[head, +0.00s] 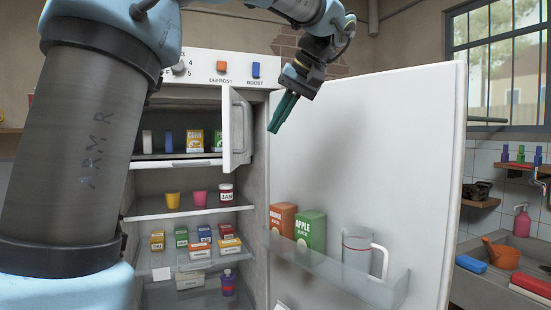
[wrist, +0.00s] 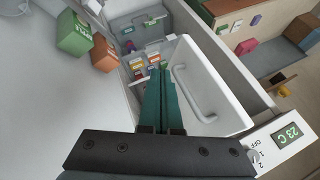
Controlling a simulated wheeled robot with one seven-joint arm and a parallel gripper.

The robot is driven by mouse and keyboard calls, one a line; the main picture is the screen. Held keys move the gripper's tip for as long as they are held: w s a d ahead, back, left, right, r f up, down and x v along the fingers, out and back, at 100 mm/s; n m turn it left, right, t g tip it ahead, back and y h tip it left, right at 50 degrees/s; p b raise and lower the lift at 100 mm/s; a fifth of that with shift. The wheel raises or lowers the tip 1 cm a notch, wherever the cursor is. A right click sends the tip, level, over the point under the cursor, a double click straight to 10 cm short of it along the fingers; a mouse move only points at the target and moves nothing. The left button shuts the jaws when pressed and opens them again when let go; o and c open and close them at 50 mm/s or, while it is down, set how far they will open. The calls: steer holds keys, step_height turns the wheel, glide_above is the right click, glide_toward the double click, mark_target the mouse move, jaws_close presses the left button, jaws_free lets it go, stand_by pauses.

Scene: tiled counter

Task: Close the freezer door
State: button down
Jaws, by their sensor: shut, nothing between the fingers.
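The freezer door (head: 237,128) is a small white inner door with a vertical handle at the top of the fridge. It stands swung open at the right side of the freezer compartment (head: 165,104), whose contents show. In the wrist view the freezer door (wrist: 224,114) and its curved handle (wrist: 186,93) are just right of the fingers. My gripper (head: 274,128) has green fingers, shut and empty, pointing down between the freezer door and the open fridge door. The fingers also show in the wrist view (wrist: 161,75); whether they touch the freezer door cannot be told.
The large fridge door (head: 390,150) stands wide open on the right. Its shelf holds an orange carton (head: 282,218), a green carton (head: 311,230) and a clear jug (head: 357,250). A control panel (head: 205,66) runs above the freezer. Several food items stand on the fridge shelves.

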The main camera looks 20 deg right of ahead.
steer(key=w+a+f+p, duration=0.2)
steer(key=w+a+f, duration=0.4)
steer(key=a+f, duration=0.1)
steer(key=shift+f+p, duration=0.4)
steer(key=shift+a, duration=0.1)
